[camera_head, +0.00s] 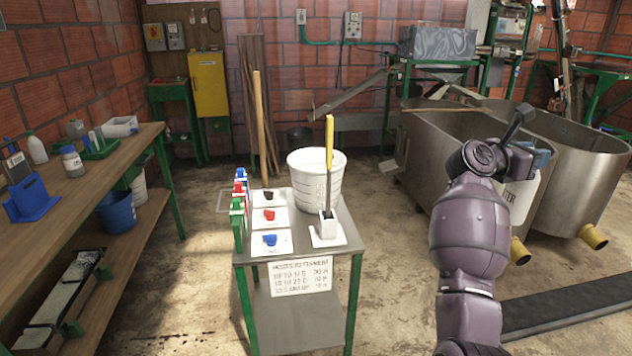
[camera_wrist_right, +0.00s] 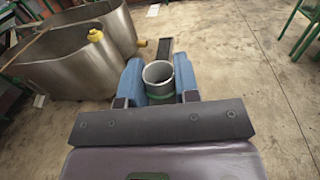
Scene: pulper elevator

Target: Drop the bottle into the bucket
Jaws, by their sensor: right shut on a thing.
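My right gripper (camera_wrist_right: 160,84) shows in the right wrist view with its blue fingers shut on a round, grey, open-topped thing with a green lower part, which I take as the bottle (camera_wrist_right: 158,74). In the head view my right gripper (camera_head: 540,156) is in front of the metal tanks, well to the right of the small table. The bottle's shape is not clear there. A white bucket (camera_head: 304,180) stands upright on the back of the small table, apart from my gripper. A blue bucket (camera_head: 116,212) sits on the left bench's lower shelf. My left gripper is not in view.
The small metal table (camera_head: 300,248) also holds white cards with coloured pieces and a yellow-handled tool (camera_head: 329,145). Other bottles (camera_head: 72,162) stand on the left wooden bench. Large metal tanks (camera_head: 580,190) with yellow outlets are at right. Floor is clear between table and tanks.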

